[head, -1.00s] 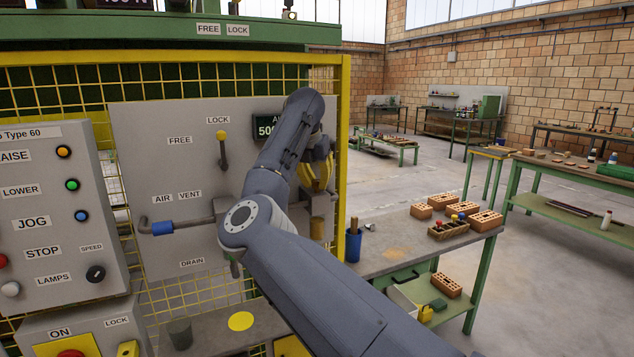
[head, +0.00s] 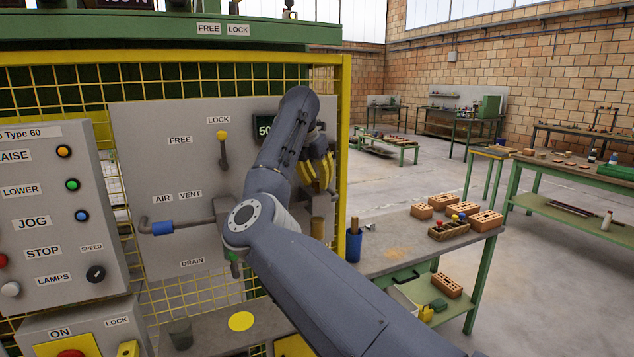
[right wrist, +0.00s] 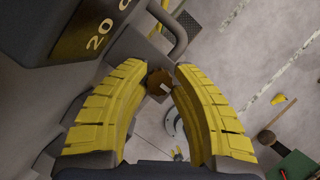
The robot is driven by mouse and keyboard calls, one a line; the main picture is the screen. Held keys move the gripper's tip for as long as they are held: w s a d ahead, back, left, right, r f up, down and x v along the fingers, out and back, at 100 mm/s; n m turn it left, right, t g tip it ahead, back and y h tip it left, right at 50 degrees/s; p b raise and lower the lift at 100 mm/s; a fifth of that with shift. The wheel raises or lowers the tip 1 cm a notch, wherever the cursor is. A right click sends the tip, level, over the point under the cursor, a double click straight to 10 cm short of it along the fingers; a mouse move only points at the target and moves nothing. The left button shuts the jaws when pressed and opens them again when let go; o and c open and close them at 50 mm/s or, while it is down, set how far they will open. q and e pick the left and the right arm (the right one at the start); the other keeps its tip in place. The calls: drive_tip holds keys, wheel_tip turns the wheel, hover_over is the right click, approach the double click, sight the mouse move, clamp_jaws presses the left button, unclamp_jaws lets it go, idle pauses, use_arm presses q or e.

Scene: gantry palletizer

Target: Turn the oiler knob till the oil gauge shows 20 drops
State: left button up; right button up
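The oiler knob (right wrist: 160,84) is small, round and brown with a pale mark, seen in the right wrist view. The yellow fingers of my right gripper (right wrist: 161,69) stand on both sides of it, tips close in against it. In the head view my right gripper (head: 318,172) is at the right side of the grey panel, partly behind my own arm, and the knob is hidden there. My left gripper is not in view.
The grey panel (head: 150,130) carries a yellow-tipped lever (head: 222,148) and a blue-handled air vent (head: 160,228). A display reading "50" (head: 265,130) is partly covered by my arm. A yellow frame post (head: 343,150) stands just right. A bench (head: 385,262) holds bricks.

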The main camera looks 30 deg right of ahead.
drive_tip(key=o, duration=0.5)
drive_tip(key=shift+f, duration=0.15)
drive_tip(key=v, duration=1.2)
drive_tip(key=shift+s+d+f, duration=0.1)
